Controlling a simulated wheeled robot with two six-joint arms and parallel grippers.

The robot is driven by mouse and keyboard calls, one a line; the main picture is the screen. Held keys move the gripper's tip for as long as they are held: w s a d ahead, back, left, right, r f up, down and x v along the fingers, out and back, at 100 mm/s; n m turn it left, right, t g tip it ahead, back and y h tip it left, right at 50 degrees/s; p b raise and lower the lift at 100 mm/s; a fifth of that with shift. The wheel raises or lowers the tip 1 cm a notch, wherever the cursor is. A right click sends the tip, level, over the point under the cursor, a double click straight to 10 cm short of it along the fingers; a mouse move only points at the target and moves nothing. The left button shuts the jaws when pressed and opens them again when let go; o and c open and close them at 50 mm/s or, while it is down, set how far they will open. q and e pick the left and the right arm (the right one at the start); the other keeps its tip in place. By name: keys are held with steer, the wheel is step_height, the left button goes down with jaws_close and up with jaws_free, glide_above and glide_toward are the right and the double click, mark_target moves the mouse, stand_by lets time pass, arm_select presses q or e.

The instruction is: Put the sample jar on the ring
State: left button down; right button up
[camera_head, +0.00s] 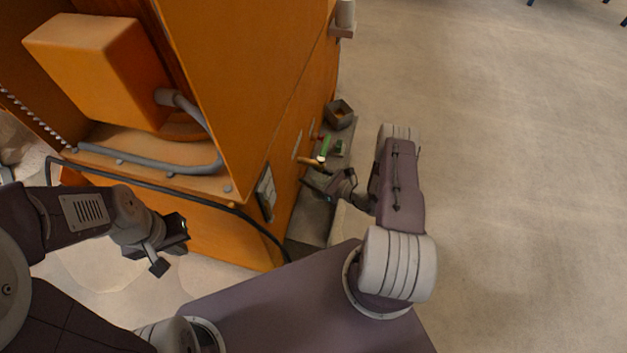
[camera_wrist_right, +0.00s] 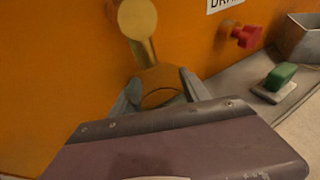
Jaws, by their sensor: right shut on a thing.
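My right gripper (camera_head: 324,186) is low beside the orange machine. In the right wrist view its two grey fingers (camera_wrist_right: 160,92) are shut on a brownish-orange thing (camera_wrist_right: 158,78) with a dark curved edge. My own wrist housing hides its lower part, and I cannot tell whether it is the sample jar. A yellow round knob (camera_wrist_right: 137,18) on a short stem stands just beyond the fingers, against the orange wall. My left gripper (camera_head: 170,247) is open and empty left of the machine's lower front. I cannot make out the ring in either view.
The orange machine (camera_head: 255,75) fills the left and middle. A grey ledge (camera_head: 309,222) along its side carries a green block (camera_wrist_right: 281,76) and a grey open box (camera_wrist_right: 300,38). A red knob (camera_wrist_right: 245,36) sticks out of the wall. The floor (camera_head: 520,180) at right is clear.

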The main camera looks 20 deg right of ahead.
steer(key=shift+s+d+f, duration=0.1)
steer(key=shift+d+f, duration=0.05)
steer(key=shift+f, duration=0.7)
steer(key=shift+r, duration=0.15)
steer(key=shift+f, duration=0.2)
steer(key=o, duration=1.1)
arm_select(q)
steer(key=shift+f, duration=0.6)
